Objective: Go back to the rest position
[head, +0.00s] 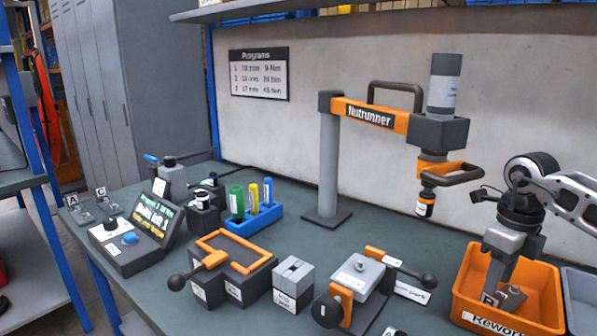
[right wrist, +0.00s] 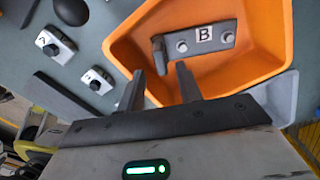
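My right gripper (head: 494,280) points down into the orange Rework bin (head: 543,290) at the right of the bench. In the right wrist view the two fingers of the right gripper (right wrist: 160,72) stand apart with nothing between them. A grey metal bracket labelled B (head: 513,297) lies in the bin. In the right wrist view the bracket (right wrist: 222,38) lies on the floor of the orange bin (right wrist: 268,50), just beyond the fingertips and clear of them. My left gripper is not in view.
The nutrunner (head: 375,115) hangs from its post left of my right arm. A clamp fixture (head: 358,278), a small grey block (head: 293,282) and a framed fixture (head: 232,270) stand on the bench (head: 290,217). A grey bin (head: 580,292) adjoins the orange one. The back wall is close behind.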

